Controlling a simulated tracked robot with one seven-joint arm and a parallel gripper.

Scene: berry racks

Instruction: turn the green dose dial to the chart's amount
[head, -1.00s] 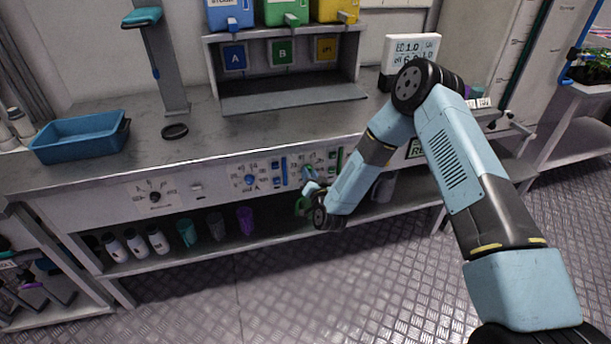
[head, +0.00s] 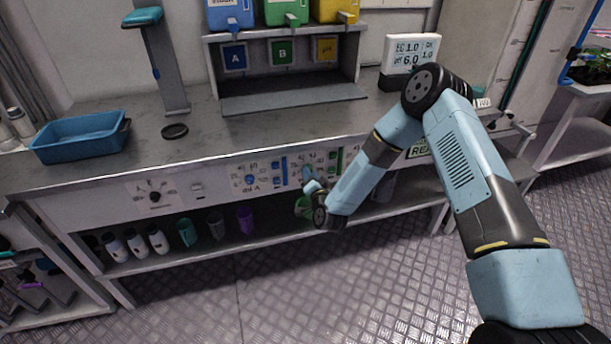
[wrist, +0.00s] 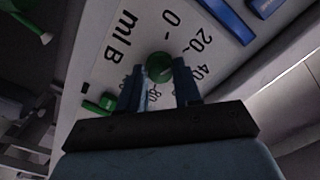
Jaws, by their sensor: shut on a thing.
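The green dose dial (wrist: 160,67) sits on the white panel marked "ml B" (wrist: 125,40), with 0, 20, 40 and 80 visible around it. My gripper (wrist: 160,84) is shut on the dial, one finger on each side. The fingers hide part of the scale, and I cannot read the dial's setting. In the head view my gripper (head: 310,183) is at the front panel, and it hides the green dial there. I see no legible dose chart.
A blue dial (head: 250,180) is left of my gripper on the panel. Cups, including a purple one (head: 245,220), stand on the shelf below. A blue tray (head: 80,150) and a display reading EC 1.0, pH 6.0 (head: 412,48) are on the bench.

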